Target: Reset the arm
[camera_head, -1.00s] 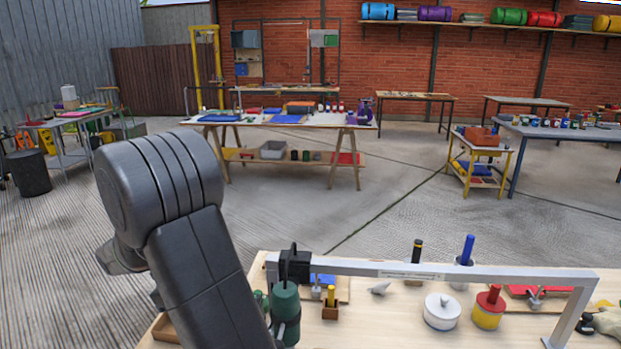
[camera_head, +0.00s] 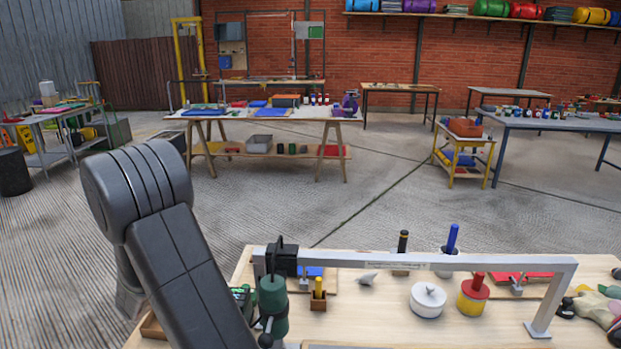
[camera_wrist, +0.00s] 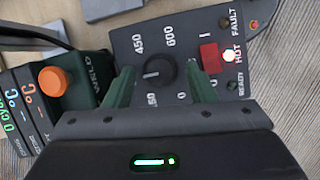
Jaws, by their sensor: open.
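My arm (camera_head: 180,265) rises at the left of the head view. Its gripper does not show there. In the wrist view my gripper (camera_wrist: 162,80) has its two green fingers apart, with nothing clasped between them. A dark control panel (camera_wrist: 128,48) with a black dial knob (camera_wrist: 158,73) lies beyond the fingers. The knob appears between the fingertips, and I cannot tell whether they touch it. The panel also has a red switch (camera_wrist: 210,57) and a lit light (camera_wrist: 229,56) marked HOT.
A green device (camera_wrist: 88,77) with an orange knob (camera_wrist: 53,81) is left of the panel. The workbench (camera_head: 385,325) carries a grey metal frame (camera_head: 460,263), a white lidded pot (camera_head: 428,300) and a yellow-and-red can (camera_head: 473,296). Open concrete floor (camera_head: 290,205) lies behind it.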

